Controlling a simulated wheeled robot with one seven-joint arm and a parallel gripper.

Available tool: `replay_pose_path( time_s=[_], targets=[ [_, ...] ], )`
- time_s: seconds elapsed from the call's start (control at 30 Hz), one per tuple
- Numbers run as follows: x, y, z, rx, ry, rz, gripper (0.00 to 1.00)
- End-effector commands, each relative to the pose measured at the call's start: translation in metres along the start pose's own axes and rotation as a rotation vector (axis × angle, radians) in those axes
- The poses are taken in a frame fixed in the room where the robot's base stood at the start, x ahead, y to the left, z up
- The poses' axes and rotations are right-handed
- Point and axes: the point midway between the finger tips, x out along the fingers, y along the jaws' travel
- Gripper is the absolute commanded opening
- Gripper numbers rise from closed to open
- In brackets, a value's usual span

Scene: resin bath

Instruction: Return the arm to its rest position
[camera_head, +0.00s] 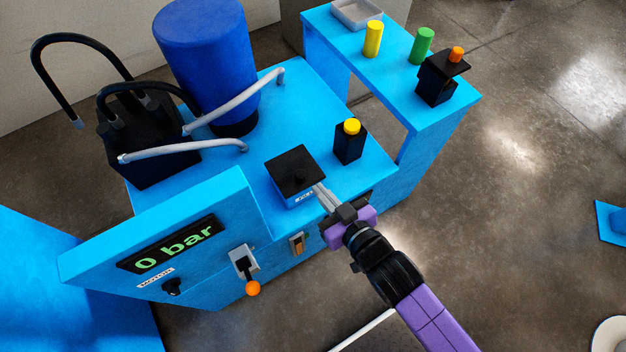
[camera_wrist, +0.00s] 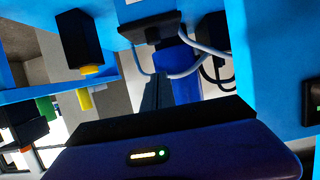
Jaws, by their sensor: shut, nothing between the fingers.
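My gripper (camera_head: 326,197) is at the end of my purple and black arm, at the front edge of the blue machine (camera_head: 330,158). In the head view its fingers are shut and empty, close beside a small blue box with a black top (camera_head: 294,171). I cannot tell whether they touch it. In the wrist view the gripper's dark fingers (camera_wrist: 156,92) point toward the blue cylinder, and the purple gripper body fills the bottom.
A black block with a yellow cap (camera_head: 350,141) stands right of the box. A blue tank (camera_head: 205,60) and pipes stand behind. A panel reads "0 bar" (camera_head: 172,243), with an orange-knobbed lever (camera_head: 253,288) nearby. A side table (camera_head: 440,125) holds yellow and green cylinders.

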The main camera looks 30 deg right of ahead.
Motion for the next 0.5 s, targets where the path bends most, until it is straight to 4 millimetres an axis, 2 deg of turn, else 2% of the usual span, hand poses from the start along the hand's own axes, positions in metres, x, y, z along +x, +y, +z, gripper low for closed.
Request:
replay_pose_path(
  time_s=[0.2, 0.5],
  targets=[
    [-0.015, 0.000, 0.001, 0.000, 0.000, 0.000, 0.00],
    [-0.016, -0.001, -0.001, -0.008, 0.008, -0.001, 0.00]
  ],
)
